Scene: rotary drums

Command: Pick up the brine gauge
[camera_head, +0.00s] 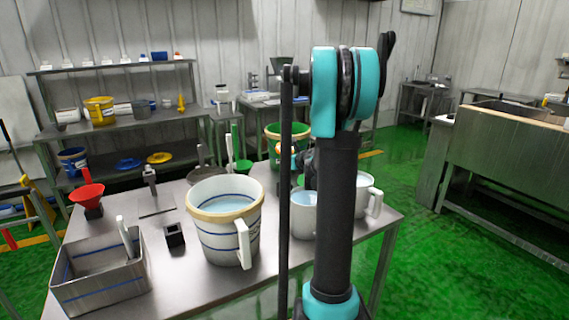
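I cannot pick out the brine gauge for certain. A pale upright stick (125,235) stands in the blue-striped metal box (100,285) at the table's front left, but I cannot tell what it is. My gripper (307,168) is mostly hidden behind my own dark arm, which rises through the middle right of the view. Only a dark part of it shows, over the far side of the table near the green bucket (276,132). Its fingers cannot be made out, nor whether they hold anything.
On the metal table (150,285) stand a large striped jug (224,240) holding liquid, white mugs (302,222) partly behind my arm, a small black block (174,237) and a red funnel (87,194). A shelved bench (120,127) stands behind. Green floor (410,160) is clear at right.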

